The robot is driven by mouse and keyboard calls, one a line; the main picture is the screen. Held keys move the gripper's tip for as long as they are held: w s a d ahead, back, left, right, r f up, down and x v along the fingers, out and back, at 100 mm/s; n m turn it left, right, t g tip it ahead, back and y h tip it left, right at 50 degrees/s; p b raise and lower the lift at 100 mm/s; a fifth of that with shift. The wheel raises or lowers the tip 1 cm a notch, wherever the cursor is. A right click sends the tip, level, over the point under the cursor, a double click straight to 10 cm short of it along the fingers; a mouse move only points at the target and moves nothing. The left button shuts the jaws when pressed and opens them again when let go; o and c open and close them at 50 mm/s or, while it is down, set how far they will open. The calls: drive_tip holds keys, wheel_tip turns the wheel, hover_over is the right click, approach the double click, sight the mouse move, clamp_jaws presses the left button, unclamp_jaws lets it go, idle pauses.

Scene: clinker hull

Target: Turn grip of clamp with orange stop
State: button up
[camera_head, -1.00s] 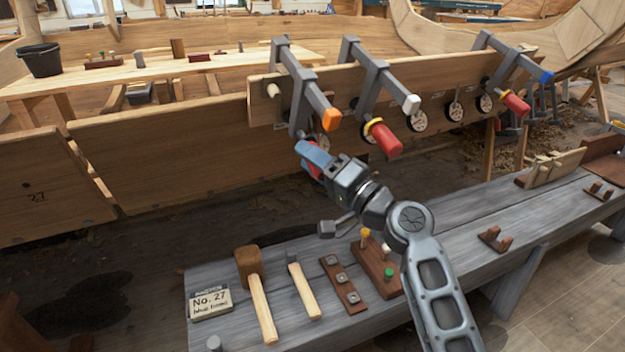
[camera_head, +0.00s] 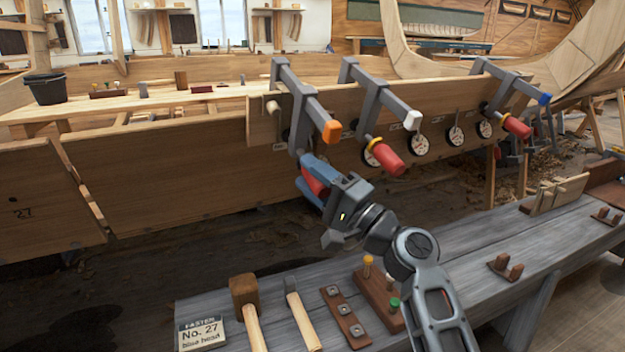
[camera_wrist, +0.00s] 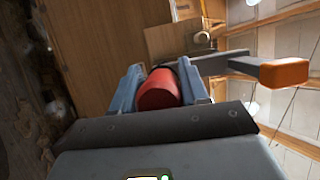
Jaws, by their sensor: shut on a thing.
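The clamp with the orange stop (camera_head: 331,131) is the leftmost of three grey clamps on the plank edge. Its grey bar and orange stop (camera_wrist: 285,72) show at the right in the wrist view. My gripper (camera_head: 313,180) is shut on this clamp's red grip (camera_wrist: 160,90), with a blue finger on each side of it. In the head view the fingers hide most of the red grip (camera_head: 314,186). The wrist view shows the grip's rounded end between the fingers.
The middle clamp has a white stop (camera_head: 412,120) and a red grip (camera_head: 385,158) close to the right of my gripper. The right clamp has a blue stop (camera_head: 545,99). Round dials (camera_head: 420,145) hang along the plank. A grey bench (camera_head: 450,265) with mallets (camera_head: 244,290) stands below.

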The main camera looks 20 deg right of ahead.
drive_tip(key=shift+f, duration=0.15)
drive_tip(key=o, duration=1)
drive_tip(key=shift+c, duration=0.2)
drive_tip(key=v, duration=0.7)
drive_tip(key=shift+s+d, duration=0.2)
drive_tip(key=shift+s, duration=0.15)
